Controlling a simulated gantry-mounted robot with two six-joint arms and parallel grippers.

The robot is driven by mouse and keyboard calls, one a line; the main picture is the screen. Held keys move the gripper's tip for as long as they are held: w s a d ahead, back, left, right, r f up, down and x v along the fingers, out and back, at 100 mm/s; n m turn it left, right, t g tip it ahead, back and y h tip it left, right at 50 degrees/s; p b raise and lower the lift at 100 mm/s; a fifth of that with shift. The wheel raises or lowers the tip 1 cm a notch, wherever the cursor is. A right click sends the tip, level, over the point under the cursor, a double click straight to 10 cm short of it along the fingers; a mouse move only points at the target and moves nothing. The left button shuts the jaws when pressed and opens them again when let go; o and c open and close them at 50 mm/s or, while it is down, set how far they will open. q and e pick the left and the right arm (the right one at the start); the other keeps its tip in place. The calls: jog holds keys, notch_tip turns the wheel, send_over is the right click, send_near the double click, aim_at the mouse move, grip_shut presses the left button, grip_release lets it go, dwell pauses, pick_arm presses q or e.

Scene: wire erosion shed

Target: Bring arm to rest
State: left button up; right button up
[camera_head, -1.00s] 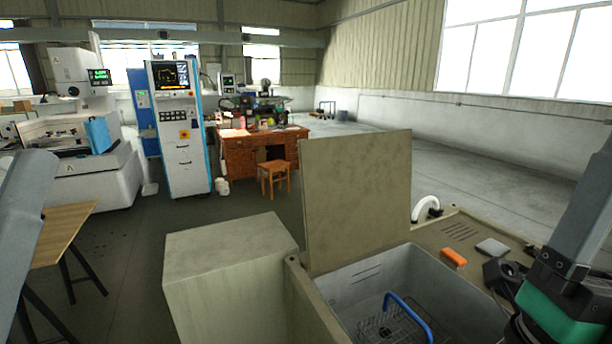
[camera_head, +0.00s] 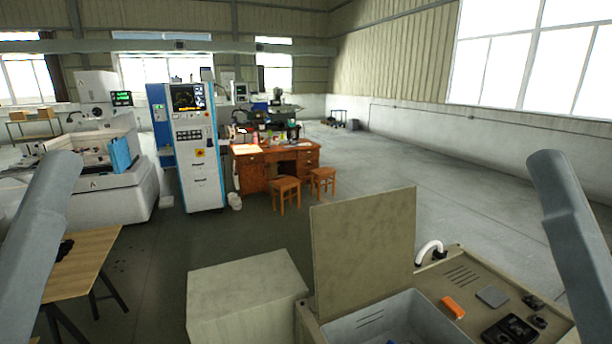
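Both of my arms show as grey links, my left arm (camera_head: 40,225) at the left edge and my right arm (camera_head: 570,235) at the right edge. Neither gripper is in the frame. A beige machine with its lid (camera_head: 362,245) standing open is at the lower middle. Its grey basin (camera_head: 400,318) is cut off by the bottom edge, with only a bit of blue inside.
The machine's right-hand top holds an orange block (camera_head: 453,306), a grey pad (camera_head: 492,297) and a black device (camera_head: 510,330). A wooden table (camera_head: 80,265) stands at left. A control cabinet (camera_head: 190,145) and desk (camera_head: 270,165) stand behind. The floor beyond is open.

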pick_arm(q)
notch_tip(320, 180, up, 17)
jog(key=p, duration=1.3)
jog(key=shift+f, duration=0.2)
pick_arm(e)
notch_tip(320, 180, up, 17)
jog(key=shift+f, duration=0.2)
